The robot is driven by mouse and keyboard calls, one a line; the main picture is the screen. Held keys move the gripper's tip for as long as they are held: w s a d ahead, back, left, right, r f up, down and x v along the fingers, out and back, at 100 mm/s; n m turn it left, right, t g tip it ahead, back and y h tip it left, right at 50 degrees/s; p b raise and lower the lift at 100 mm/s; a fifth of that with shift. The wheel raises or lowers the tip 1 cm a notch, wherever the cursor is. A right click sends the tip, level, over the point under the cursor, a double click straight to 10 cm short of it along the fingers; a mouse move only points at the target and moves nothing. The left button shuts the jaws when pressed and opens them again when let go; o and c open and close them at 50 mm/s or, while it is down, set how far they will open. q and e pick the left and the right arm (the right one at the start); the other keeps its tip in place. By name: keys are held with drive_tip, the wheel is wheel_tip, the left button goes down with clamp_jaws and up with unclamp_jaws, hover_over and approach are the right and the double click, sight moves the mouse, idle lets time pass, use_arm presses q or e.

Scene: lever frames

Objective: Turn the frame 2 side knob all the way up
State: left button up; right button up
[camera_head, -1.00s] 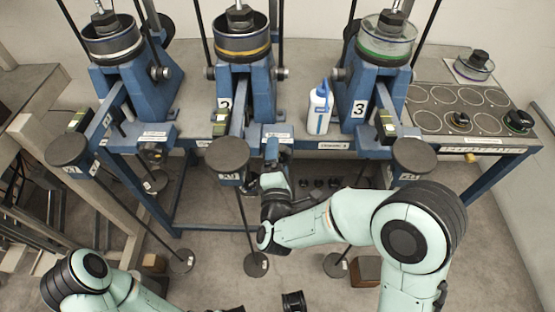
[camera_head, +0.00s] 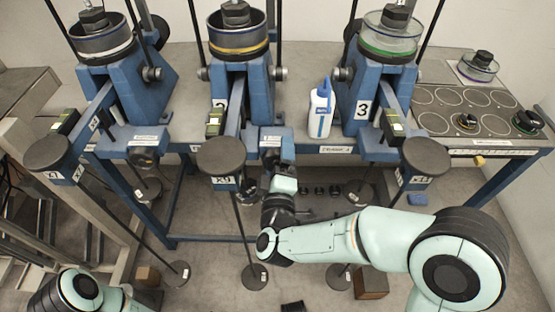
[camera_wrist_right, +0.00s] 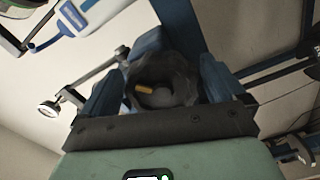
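Frame 2's round black lever end (camera_head: 221,156) is just left of my right gripper. A white bottle with a blue cap (camera_head: 320,108) stands on the table between frames 2 and 3. Black pegs (camera_head: 320,190) lie behind my right forearm.

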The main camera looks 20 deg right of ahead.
drive_tip(key=shift+a, duration=0.15)
drive_tip(key=shift+s+a, duration=0.25)
drive_tip(key=shift+s, duration=0.25)
drive_tip(key=p+v, duration=0.1)
drive_tip(key=v, duration=0.3)
drive_tip(key=shift+r+p, duration=0.1)
drive_tip(key=shift+p, duration=0.3)
drive_tip(key=shift+s+a, duration=0.1)
drive_tip(key=shift+s, duration=0.45)
